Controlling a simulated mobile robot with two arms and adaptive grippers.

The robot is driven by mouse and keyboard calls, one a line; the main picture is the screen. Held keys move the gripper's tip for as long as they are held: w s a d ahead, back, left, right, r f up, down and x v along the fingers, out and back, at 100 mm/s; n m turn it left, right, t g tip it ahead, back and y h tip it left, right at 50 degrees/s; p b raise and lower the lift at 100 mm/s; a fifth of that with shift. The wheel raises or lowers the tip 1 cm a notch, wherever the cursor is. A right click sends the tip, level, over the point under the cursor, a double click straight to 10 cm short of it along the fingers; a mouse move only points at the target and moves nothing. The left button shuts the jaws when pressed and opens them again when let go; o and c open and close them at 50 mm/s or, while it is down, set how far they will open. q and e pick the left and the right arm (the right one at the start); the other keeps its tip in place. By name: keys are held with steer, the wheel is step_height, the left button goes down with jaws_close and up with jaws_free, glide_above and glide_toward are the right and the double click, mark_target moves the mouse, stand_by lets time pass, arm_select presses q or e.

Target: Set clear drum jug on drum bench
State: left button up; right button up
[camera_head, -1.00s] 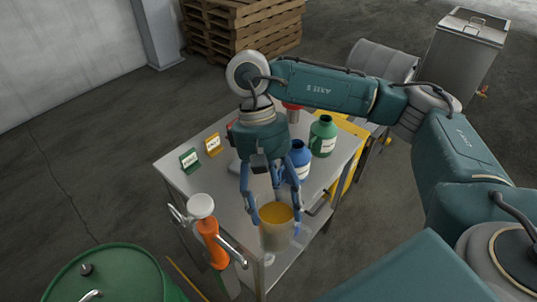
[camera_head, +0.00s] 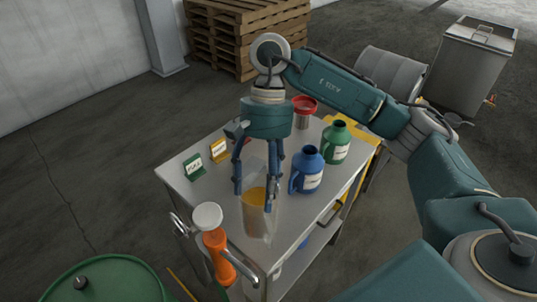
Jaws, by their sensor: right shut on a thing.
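The clear jug (camera_head: 257,225) with amber liquid in it is upright over the near part of the metal drum bench (camera_head: 300,222). My right gripper (camera_head: 254,200) comes down from above and is shut on the jug, with its blue fingers around the upper part. I cannot tell whether the jug's base touches the bench top. My left gripper is not in view.
A blue jug (camera_head: 308,172) and a green jug (camera_head: 336,143) stand right of the clear jug. A red funnel (camera_head: 304,106) and green and yellow label cards (camera_head: 219,151) are farther back. A green drum (camera_head: 108,283) is at lower left.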

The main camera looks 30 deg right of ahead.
steer(key=w+d+r+m+t+y+p, duration=0.2)
steer(key=w+d+r+m+t+p, duration=0.25)
steer(key=r+m, duration=0.5)
arm_select(q)
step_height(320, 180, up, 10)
steer(key=p, duration=0.5)
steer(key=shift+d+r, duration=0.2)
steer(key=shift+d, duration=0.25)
arm_select(e)
step_height(320, 180, down, 20)
steer(key=w+d+m, duration=0.1)
steer(key=m, duration=0.1)
steer(key=shift+w+d, duration=0.2)
steer(key=shift+d, duration=0.1)
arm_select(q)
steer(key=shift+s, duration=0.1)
arm_select(e)
steer(key=o, duration=1.9)
steer(key=shift+s+g, duration=0.1)
steer(key=shift+g, duration=0.15)
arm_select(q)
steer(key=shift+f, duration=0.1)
arm_select(e)
steer(key=shift+o, duration=0.2)
